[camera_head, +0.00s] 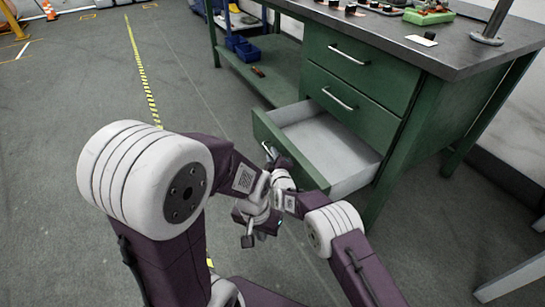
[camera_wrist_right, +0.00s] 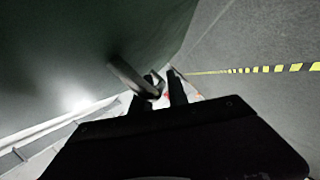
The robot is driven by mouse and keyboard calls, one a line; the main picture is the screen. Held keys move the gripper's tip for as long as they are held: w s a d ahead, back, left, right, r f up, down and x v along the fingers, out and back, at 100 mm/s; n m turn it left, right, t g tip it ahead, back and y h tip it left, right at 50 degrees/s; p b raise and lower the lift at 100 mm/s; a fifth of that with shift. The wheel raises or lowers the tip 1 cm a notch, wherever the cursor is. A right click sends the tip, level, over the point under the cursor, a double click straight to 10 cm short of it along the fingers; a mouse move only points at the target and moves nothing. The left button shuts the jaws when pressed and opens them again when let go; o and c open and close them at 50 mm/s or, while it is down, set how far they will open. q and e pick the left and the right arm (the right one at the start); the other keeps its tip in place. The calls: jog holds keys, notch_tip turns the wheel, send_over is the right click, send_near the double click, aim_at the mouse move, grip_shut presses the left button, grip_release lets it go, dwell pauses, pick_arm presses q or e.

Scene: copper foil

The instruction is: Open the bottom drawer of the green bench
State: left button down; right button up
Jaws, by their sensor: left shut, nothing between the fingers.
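The green bench (camera_head: 435,120) stands at the right in the head view. Its bottom drawer (camera_head: 262,128) is pulled well out, and its pale inside is empty. Two drawers above it are closed. My right gripper (camera_head: 274,156) is at the open drawer's front, by its handle. In the right wrist view, the metal handle (camera_wrist_right: 128,75) reaches to the dark fingers of the right gripper (camera_wrist_right: 160,90); whether they clamp it is unclear. My left gripper (camera_head: 247,241) is shut and empty, in front of and below the drawer, close to the right arm.
Small parts and a green tray (camera_head: 429,17) lie on the bench top. A yellow striped line (camera_head: 142,72) crosses the clear floor at the left. A traffic cone (camera_head: 49,10) stands far back.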

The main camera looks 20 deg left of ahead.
jog(key=shift+s+d+r+p, duration=0.2)
jog(key=shift+s+r+p, duration=0.1)
jog(key=shift+p, duration=0.2)
jog(key=b+v, duration=0.5)
jog(key=v, duration=0.3)
jog(key=shift+s, duration=0.15)
jog(key=shift+f, duration=0.15)
